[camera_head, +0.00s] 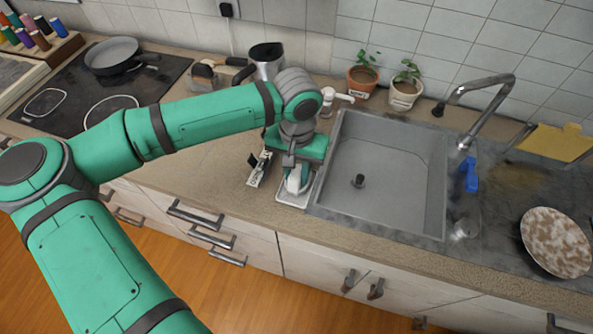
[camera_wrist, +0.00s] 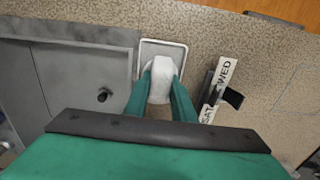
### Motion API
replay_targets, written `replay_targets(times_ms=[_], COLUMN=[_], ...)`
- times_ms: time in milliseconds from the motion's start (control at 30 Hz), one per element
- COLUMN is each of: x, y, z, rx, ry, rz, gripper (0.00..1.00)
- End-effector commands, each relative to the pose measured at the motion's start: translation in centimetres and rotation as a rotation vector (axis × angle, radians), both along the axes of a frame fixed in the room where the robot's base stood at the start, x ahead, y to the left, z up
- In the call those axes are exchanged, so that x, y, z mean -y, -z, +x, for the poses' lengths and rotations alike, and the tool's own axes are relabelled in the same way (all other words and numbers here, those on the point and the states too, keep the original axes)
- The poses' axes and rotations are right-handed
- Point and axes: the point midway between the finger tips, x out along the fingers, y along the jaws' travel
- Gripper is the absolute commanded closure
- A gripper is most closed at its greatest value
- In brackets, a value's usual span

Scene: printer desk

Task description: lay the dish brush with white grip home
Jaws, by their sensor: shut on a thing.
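The dish brush's white grip (camera_wrist: 160,80) is between my gripper's (camera_wrist: 160,92) two green fingers, which are shut on it. A bit of white also shows between the fingers in the head view (camera_head: 294,184). The rest of the brush is hidden by the fingers and palm. A small white-rimmed tray (camera_head: 291,203) lies on the counter just left of the sink, directly under my gripper. Its rim (camera_wrist: 184,46) shows around the grip in the wrist view. I cannot tell whether the brush touches the tray.
A black and white day-marked holder (camera_head: 257,170) stands close left of the tray. The sink (camera_head: 385,185) is right of it. A soap pump (camera_head: 335,98), metal jug (camera_head: 267,60) and potted plants (camera_head: 405,88) stand behind. A blue item (camera_head: 470,175) and stained plate (camera_head: 555,242) are right.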

Motion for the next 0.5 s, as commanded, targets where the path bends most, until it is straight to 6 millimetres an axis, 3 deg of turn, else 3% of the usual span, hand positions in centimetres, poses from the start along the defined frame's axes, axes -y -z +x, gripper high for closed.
replay_targets(times_ms=[300,333,400,500], x=[0.01,0.01,0.01,0.01], y=[0.53,0.51,0.51,0.51], z=[0.03,0.03,0.02,0.02], rx=[0.001,0.001,0.001,0.000], ry=[0.000,0.000,0.000,0.000], rz=[0.000,0.000,0.000,0.000], gripper=[1.00,0.70,0.55,0.55])
